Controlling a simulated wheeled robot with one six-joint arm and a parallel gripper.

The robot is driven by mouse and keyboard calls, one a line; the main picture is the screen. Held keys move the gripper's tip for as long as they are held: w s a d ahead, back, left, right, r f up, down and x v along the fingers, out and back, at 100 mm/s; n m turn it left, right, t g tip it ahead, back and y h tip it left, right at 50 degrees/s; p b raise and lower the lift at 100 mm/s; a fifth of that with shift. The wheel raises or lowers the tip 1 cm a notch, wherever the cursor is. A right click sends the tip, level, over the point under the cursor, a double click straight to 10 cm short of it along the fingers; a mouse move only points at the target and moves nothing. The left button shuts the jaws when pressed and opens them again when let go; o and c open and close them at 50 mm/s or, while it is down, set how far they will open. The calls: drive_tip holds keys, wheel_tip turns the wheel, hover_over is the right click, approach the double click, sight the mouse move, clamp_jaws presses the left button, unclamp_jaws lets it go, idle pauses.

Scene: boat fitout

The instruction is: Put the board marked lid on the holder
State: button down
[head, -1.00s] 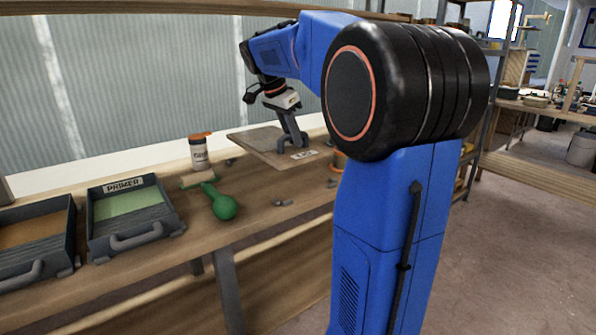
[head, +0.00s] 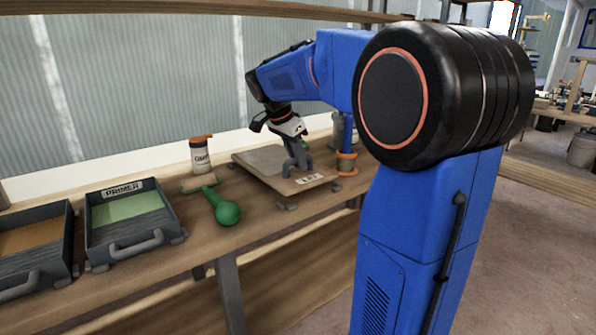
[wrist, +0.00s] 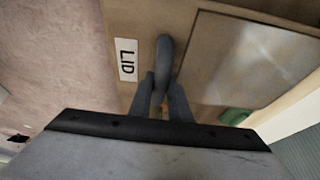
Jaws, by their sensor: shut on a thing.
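The board marked LID (head: 262,163) is a flat grey-brown plate with a white label at its near right end. My gripper (head: 299,165) is shut on the grey handle standing on the board. In the wrist view the fingers (wrist: 160,98) close around that handle (wrist: 164,55), beside the LID label (wrist: 128,60). I take the small grey blocks on the bench, such as the one at the board's near corner (head: 288,207), to be the holder. The board lies low over them and hides most of the holder. I cannot tell whether the board touches it.
A green tool (head: 222,208) lies left of the board, with a white orange-capped container (head: 201,155) behind it. The PRIMER tray (head: 131,218) and another tray (head: 34,245) stand further left. A blue post with orange rings (head: 347,160) stands close on the board's right.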

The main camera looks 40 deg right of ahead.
sight(298, 173)
drive_tip(key=shift+f, duration=1.75)
drive_tip(key=c, duration=1.7)
unclamp_jaws()
drive_tip(key=shift+o, duration=0.2)
drive_tip(key=v, duration=1.1)
drive_tip(key=shift+a+r, duration=0.15)
drive_tip(key=shift+r, duration=0.15)
drive_tip(key=shift+a+r, duration=0.15)
